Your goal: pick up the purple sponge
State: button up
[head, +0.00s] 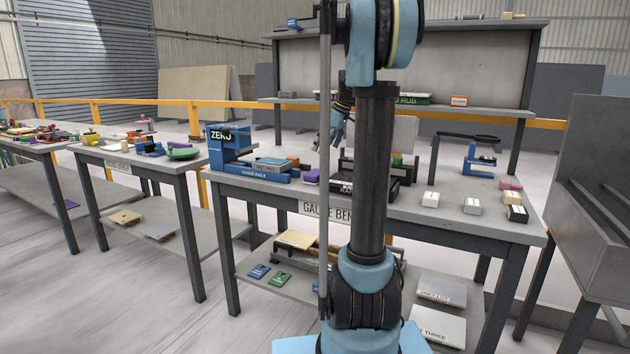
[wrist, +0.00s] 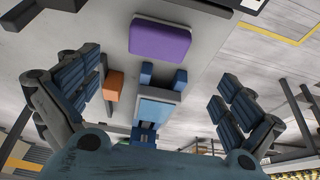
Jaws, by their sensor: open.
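The purple sponge (wrist: 160,40) lies on the grey bench top in the wrist view, at the upper middle. In the head view the purple sponge (head: 311,176) is a small block right of the blue gauge rails, left of my arm. My gripper (wrist: 160,98) is open, with its blue padded fingers spread wide at either side of the wrist view. Nothing is held between them. In the head view my gripper (head: 324,146) hangs above the bench, partly hidden behind my arm.
A blue fixture (wrist: 156,108) and an orange block (wrist: 113,84) are close to the sponge. The blue zero gauge (head: 229,146) stands left on the gauge bench (head: 400,206). A black rack (head: 402,178) stands right of the sponge. Several small white blocks (head: 472,206) sit further right.

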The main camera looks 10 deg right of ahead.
aim_at(316, 172)
jog(key=x, duration=1.2)
jog(key=shift+w+f, duration=0.1)
jog(key=c, duration=0.8)
